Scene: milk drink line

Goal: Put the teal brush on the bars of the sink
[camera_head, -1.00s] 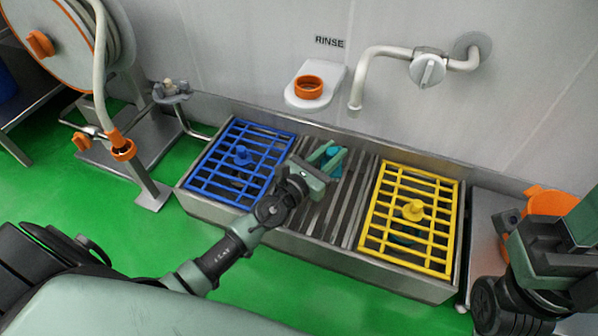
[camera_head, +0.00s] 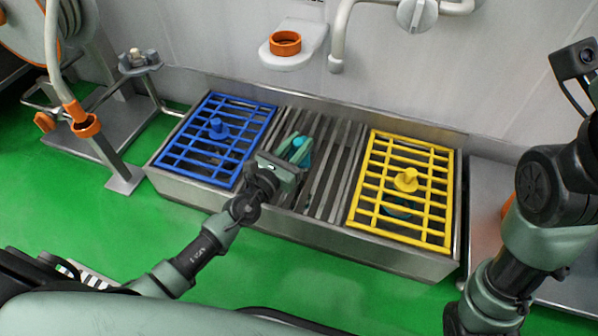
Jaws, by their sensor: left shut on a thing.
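The teal brush (camera_head: 302,143) shows in the head view at the middle of the sink, over the grey metal bars (camera_head: 336,160). My left gripper (camera_head: 294,150) is shut on it, and its fingers and wrist hide part of the brush. I cannot tell whether the brush touches the bars. The sink (camera_head: 300,238) is a long steel trough with the bars between a blue grid (camera_head: 195,165) on the left and a yellow grid (camera_head: 385,200) on the right. My right arm stands at the right edge, and its gripper is not clearly visible.
A wall shelf with an orange ring (camera_head: 285,43) and a faucet pipe (camera_head: 338,45) are above the sink. A hose reel stand with an orange fitting (camera_head: 86,125) is at the left. The green floor in front of the sink is clear.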

